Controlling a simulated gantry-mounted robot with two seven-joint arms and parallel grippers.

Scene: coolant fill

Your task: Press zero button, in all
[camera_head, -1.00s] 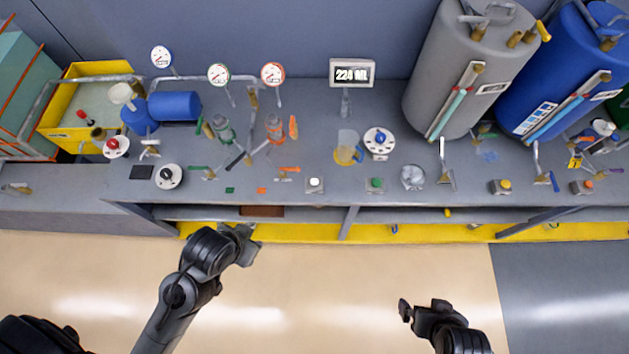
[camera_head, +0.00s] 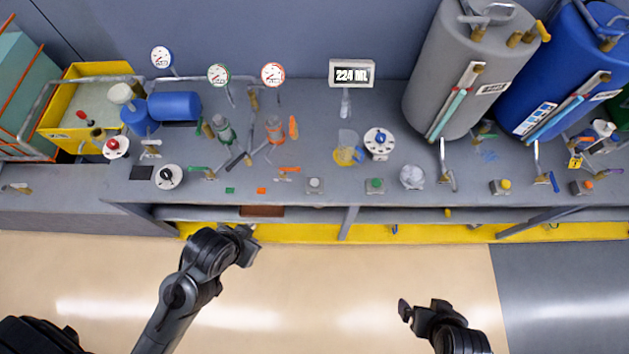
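Several small box-mounted buttons stand along the front of the bench: one with a pale grey-white cap (camera_head: 314,185), one with a green cap (camera_head: 375,185), one with a yellow cap (camera_head: 502,186) and one with an orange cap (camera_head: 583,187). No label shows which is the zero button. A display (camera_head: 352,74) at the back reads 224 ML. My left gripper (camera_head: 247,246) is below the bench's front edge in the picture, apart from all buttons; its fingers are unclear. My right gripper (camera_head: 422,308) is open and empty over the floor.
A clear jug (camera_head: 347,148) stands below the display, beside a white dial with a blue knob (camera_head: 379,141). A grey tank (camera_head: 455,75) and a blue tank (camera_head: 548,80) stand at the right. Valves and gauges crowd the left. Open floor lies before the bench.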

